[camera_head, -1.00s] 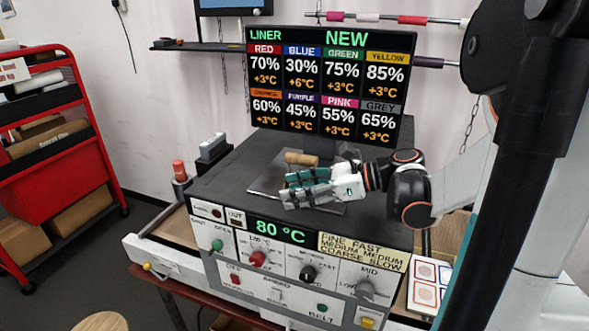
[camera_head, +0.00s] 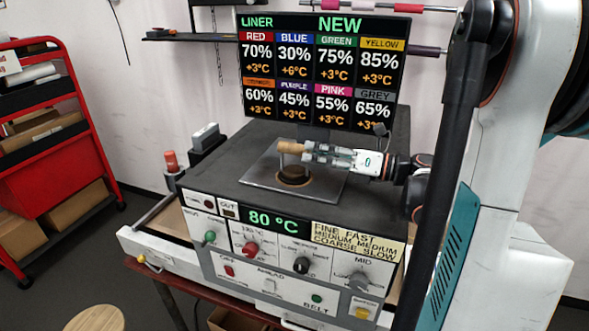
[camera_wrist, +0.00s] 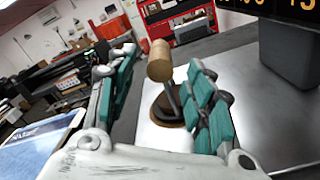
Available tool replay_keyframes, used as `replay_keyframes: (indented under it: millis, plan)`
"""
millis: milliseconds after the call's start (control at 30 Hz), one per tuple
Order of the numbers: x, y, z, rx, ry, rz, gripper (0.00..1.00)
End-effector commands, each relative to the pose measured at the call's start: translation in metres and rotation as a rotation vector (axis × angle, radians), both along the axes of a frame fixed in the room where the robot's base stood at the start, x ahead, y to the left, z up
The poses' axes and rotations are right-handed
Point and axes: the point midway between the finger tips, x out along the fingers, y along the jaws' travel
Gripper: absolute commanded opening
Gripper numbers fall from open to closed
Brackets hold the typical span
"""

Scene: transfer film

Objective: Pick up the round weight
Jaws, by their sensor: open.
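The round weight (camera_head: 294,176) is a dark disc with a post and a wooden grip (camera_head: 293,145) on top. It stands upright on a flat metal plate (camera_head: 255,178) on top of the grey machine. My gripper (camera_head: 308,152) is open and level with the wooden grip, reaching in from the right. In the wrist view, the wooden grip (camera_wrist: 159,62) shows between the two teal-padded fingers, near their tips, with no clear contact. The disc (camera_wrist: 168,108) is partly hidden behind the right finger there.
The monitor (camera_head: 322,75) with coloured percentages stands just behind the plate. The machine's front panel (camera_head: 290,255) carries knobs and an 80 °C display. A small device (camera_head: 205,138) sits at the machine's left. A red cart (camera_head: 60,120) stands farther left.

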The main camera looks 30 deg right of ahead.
Motion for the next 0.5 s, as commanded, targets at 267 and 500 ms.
replay_keyframes:
  millis: [267,500]
  plan:
    - [0.018,0.015,0.0,-0.001,-0.001,0.004,0.48]
    - [0.044,0.034,0.0,-0.001,0.0,0.001,0.48]
